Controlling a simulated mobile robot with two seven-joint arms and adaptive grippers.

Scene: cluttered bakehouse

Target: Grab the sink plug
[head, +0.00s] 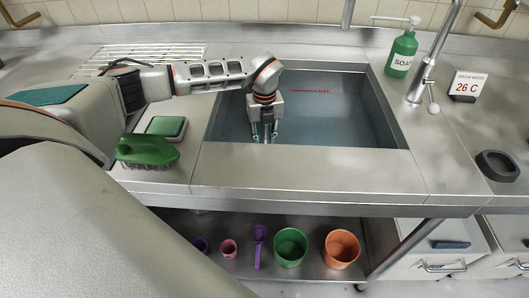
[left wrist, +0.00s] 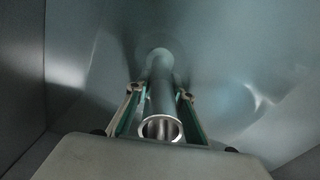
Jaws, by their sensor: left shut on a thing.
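The sink plug (left wrist: 160,100) is a shiny metal tube with an open round top, seen in the left wrist view. It runs away from the camera toward a pale round spot at the sink bottom; I cannot tell whether its far end touches there. My left gripper (left wrist: 160,92) has a finger on each side of the tube and is shut on it. In the head view my left gripper (head: 265,134) points down into the sink (head: 340,120) near its front wall, and the plug is mostly hidden there. My right gripper is not in view.
A tap (head: 426,75), soap bottle (head: 402,52) and 26 C sign (head: 465,86) stand right of the sink. A green brush (head: 147,150) and sponge (head: 166,126) lie left. Cups, including a green one (head: 290,246) and an orange one (head: 341,249), stand on the lower shelf.

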